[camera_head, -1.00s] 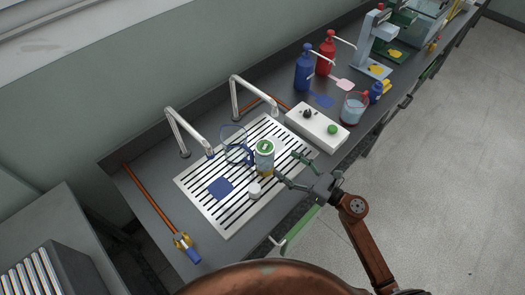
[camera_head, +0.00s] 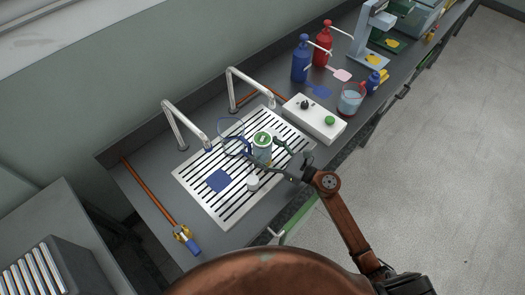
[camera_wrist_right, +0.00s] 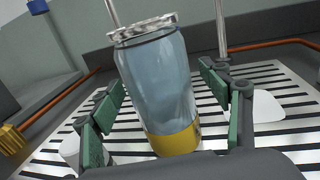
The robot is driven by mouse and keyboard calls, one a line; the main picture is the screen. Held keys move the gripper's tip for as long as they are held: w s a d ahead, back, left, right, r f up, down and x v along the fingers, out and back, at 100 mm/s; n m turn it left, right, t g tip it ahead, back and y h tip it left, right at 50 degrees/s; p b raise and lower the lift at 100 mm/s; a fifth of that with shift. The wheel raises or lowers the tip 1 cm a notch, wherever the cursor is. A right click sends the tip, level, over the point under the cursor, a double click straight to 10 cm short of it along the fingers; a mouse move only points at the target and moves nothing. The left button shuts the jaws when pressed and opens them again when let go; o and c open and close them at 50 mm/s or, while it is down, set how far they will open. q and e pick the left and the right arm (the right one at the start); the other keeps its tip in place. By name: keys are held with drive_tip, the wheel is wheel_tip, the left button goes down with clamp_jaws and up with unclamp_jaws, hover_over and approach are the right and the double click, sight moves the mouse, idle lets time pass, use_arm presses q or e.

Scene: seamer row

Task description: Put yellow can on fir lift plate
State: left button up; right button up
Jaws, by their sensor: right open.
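In the right wrist view the can (camera_wrist_right: 160,90) has a grey-blue body, a silver rim and a yellow band at the bottom. My right gripper (camera_head: 263,157) is open, its green-padded fingers on either side of the can; in the wrist view a gap shows beside the right finger. A dark green machine (camera_head: 387,38) stands far back right, with a yellow patch on its base; its lift plate is too small to make out. My left gripper is out of view.
Two silver taps (camera_head: 184,121) (camera_head: 247,85) arch over the tray. A white control box (camera_head: 314,119), glass beaker (camera_head: 351,98) and pump bottles (camera_head: 302,60) stand to the right.

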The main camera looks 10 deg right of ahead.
drive_tip(key=c, duration=1.7)
drive_tip(key=shift+r, duration=0.1)
clamp_jaws()
